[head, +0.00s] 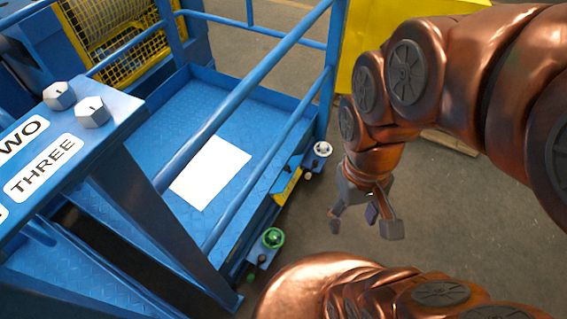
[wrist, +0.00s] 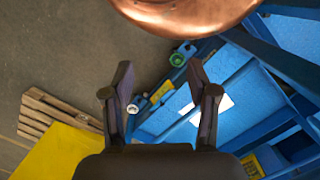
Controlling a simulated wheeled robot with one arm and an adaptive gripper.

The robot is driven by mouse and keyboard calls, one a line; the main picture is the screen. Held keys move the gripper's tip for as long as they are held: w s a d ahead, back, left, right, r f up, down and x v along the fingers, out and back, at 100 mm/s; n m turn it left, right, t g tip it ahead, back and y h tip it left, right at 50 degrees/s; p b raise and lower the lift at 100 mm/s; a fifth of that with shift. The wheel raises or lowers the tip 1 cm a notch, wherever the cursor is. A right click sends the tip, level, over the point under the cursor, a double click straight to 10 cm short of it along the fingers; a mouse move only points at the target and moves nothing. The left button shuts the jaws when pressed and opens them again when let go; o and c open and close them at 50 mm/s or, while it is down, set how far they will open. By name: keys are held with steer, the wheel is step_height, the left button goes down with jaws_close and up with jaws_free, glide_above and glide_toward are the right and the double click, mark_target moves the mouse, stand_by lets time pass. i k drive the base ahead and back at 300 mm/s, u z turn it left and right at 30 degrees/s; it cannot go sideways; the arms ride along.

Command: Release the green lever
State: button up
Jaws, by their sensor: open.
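A green round part (head: 273,238), likely the green lever's knob, sits at the lower edge of the blue platform in the head view. A small green ball (head: 250,277) is just below it. In the wrist view the green part (wrist: 178,59) shows beyond the fingertips, near my copper-coloured body. My gripper (head: 364,222) is open and empty, up and to the right of the green part and apart from it. In the wrist view the gripper (wrist: 160,72) has its fingers spread wide. The lever's arm is hard to make out.
A white round knob (head: 322,149) and a yellow label (head: 287,187) are on the same platform edge. Blue railings (head: 255,75) stand over the platform (head: 215,110). A yellow box (head: 400,25) and a wooden pallet (wrist: 50,115) are behind. Grey floor lies clear beside the platform.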

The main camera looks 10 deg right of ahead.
mark_target(261, 258)
steer(key=z, duration=1.05)
steer(key=k, duration=1)
steer(key=u, duration=3)
steer(key=k, duration=0.65)
steer(key=z, duration=0.25)
